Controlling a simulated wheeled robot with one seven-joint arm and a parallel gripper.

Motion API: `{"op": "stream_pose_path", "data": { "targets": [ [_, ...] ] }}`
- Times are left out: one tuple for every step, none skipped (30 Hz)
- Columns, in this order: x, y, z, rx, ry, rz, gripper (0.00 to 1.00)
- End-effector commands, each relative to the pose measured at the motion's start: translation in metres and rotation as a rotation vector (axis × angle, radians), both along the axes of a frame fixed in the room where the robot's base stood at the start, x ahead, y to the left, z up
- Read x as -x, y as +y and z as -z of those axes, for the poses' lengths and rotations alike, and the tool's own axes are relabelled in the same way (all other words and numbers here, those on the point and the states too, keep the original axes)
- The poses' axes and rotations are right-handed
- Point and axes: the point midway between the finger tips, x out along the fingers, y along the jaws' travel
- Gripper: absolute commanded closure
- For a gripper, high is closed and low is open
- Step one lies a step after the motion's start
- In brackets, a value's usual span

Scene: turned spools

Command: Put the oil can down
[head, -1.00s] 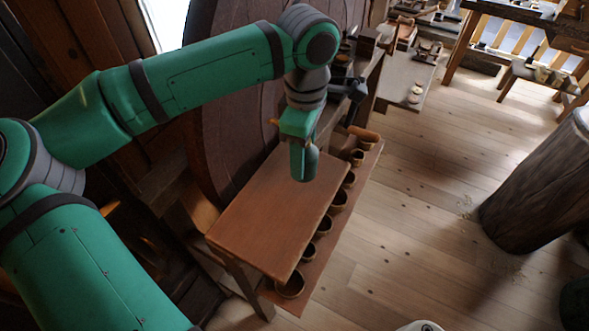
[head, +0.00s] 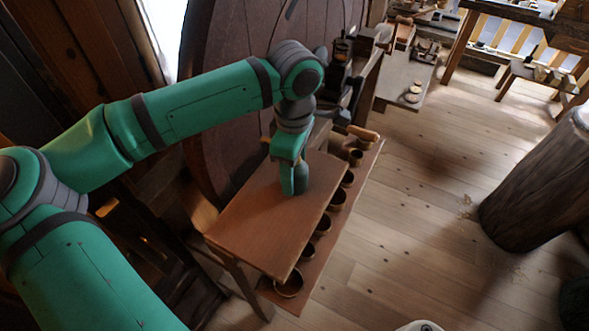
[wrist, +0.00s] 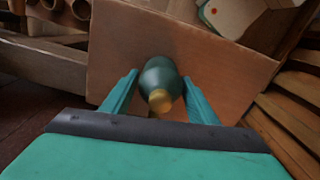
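The oil can is a dark green rounded bottle with a brass-coloured end. In the head view the oil can (head: 303,180) is low at the far part of the brown wooden bench top (head: 255,225), upright as far as I can tell. Its base looks at or very near the wood; contact is hard to make out. My gripper (head: 295,176) reaches down to it, its green finger partly hiding the can. In the wrist view the oil can (wrist: 161,78) sits between both fingertips, which appear to touch its sides.
Several small round pots (head: 322,224) line a lower ledge along the bench's right side. A big dark round wooden wall (head: 232,90) rises behind on the left. The near bench top is bare.

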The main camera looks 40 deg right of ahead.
Motion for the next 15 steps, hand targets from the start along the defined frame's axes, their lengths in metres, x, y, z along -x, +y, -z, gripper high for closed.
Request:
{"op": "stream_pose_path", "data": {
  "targets": [
    [0.0, 0.0, 0.0, 0.0, 0.0, 0.0, 0.35],
    [0.0, 0.0, 0.0, 0.0, 0.0, 0.0, 0.35],
    [0.0, 0.0, 0.0, 0.0, 0.0, 0.001, 0.35],
    [0.0, 0.0, 0.0, 0.0, 0.0, 0.001, 0.35],
    [0.0, 0.0, 0.0, 0.0, 0.0, 0.001, 0.35],
    [0.0, 0.0, 0.0, 0.0, 0.0, 0.001, 0.35],
    [0.001, -0.001, 0.0, 0.0, 0.0, 0.001, 0.35],
    [0.001, -0.001, 0.0, 0.0, 0.0, 0.002, 0.35],
    [0.001, -0.001, 0.0, 0.0, 0.0, 0.002, 0.35],
    [0.001, -0.001, -0.001, 0.0, 0.0, 0.003, 0.35],
    [0.001, -0.002, -0.002, 0.0, 0.0, 0.003, 0.35],
    [0.001, -0.002, -0.004, 0.0, 0.0, 0.004, 0.35],
    [0.001, -0.002, -0.006, 0.0, 0.0, 0.004, 0.35],
    [0.001, -0.002, -0.009, 0.0, 0.0, 0.004, 0.35],
    [0.001, -0.002, -0.015, 0.0, -0.001, 0.003, 0.35]
  ]
}}
